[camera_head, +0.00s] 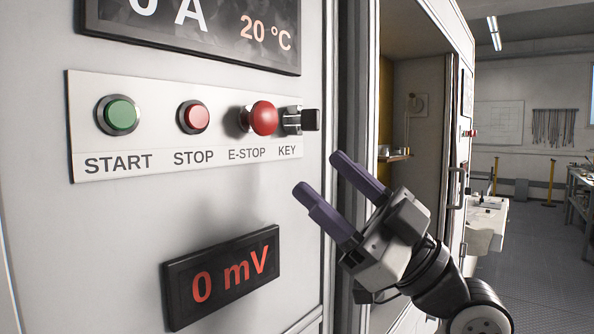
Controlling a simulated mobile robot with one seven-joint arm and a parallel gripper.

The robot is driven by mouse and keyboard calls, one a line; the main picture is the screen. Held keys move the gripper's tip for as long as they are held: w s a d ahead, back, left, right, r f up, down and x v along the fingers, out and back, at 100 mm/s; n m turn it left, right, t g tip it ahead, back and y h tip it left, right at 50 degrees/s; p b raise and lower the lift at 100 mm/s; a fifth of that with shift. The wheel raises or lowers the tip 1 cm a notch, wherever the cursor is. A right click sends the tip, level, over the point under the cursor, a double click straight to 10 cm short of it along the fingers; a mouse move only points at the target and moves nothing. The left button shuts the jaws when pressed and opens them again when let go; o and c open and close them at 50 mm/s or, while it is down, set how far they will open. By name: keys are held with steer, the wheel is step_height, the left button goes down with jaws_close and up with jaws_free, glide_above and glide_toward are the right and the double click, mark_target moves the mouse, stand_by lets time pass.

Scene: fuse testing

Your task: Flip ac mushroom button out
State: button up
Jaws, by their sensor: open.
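A red mushroom button (264,118) labelled E-STOP stands out from the white button panel (150,160) on the cabinet front. The panel also holds a green START button (120,115), a flatter red STOP button (195,117) and a dark KEY switch (309,120) just right of the mushroom button. No label reading AC shows. My gripper (318,174) is open and empty, its two purple fingers apart and pointing up and left. It is below and to the right of the mushroom button and appears clear of the panel.
A dark display reading 0 mV (222,277) sits below the panel, and a display reading 20 °C (200,30) is above it. An open cabinet bay (420,100) lies behind my arm. A workshop with benches is at the far right.

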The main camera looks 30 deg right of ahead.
steer(key=shift+b+v, duration=0.55)
steer(key=shift+v, duration=1.75)
steer(key=shift+r, duration=0.1)
